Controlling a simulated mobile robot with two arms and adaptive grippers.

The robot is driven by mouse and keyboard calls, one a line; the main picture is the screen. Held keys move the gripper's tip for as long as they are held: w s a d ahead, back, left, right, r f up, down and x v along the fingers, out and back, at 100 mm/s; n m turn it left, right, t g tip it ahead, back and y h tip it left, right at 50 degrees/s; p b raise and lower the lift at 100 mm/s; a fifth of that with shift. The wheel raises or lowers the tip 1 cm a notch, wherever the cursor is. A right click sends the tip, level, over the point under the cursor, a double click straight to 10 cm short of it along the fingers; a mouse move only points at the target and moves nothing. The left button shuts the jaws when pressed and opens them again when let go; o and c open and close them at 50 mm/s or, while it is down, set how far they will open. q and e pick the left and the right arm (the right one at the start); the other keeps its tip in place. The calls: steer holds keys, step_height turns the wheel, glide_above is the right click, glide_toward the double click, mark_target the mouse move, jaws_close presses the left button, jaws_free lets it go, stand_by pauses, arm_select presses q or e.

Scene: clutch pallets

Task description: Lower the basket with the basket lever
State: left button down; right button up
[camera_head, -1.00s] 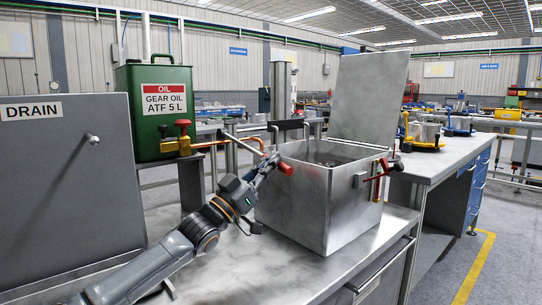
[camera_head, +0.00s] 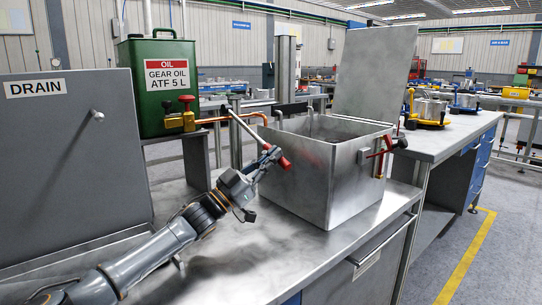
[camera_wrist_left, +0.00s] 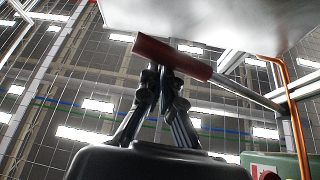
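The basket lever (camera_head: 256,136) is a metal bar with a red grip, slanting down toward the box's front left side. My left gripper (camera_head: 271,157) is at its red end, with the arm coming from the lower left. In the left wrist view the red grip (camera_wrist_left: 172,56) crosses in front of the left fingertips (camera_wrist_left: 161,72). The fingers are close together at the grip, their very tips hidden behind it. The metal box (camera_head: 310,178) stands on the bench with its lid (camera_head: 376,72) raised. The basket inside cannot be made out. My right gripper is not in view.
A green oil can (camera_head: 165,88) with a brass valve (camera_head: 180,121) and copper pipe stands behind at left. A grey DRAIN panel (camera_head: 75,165) is at far left. Another red-handled lever (camera_head: 383,152) is on the box's right side. The bench top (camera_head: 265,240) in front is clear.

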arm_select(q)
steer(key=shift+w+a+f+y, duration=0.1)
steer(key=shift+w+f+y, duration=0.2)
steer(key=shift+f, duration=0.4)
step_height(320, 180, up, 11)
steer(key=shift+s+r, duration=0.2)
steer(key=shift+s, duration=0.05)
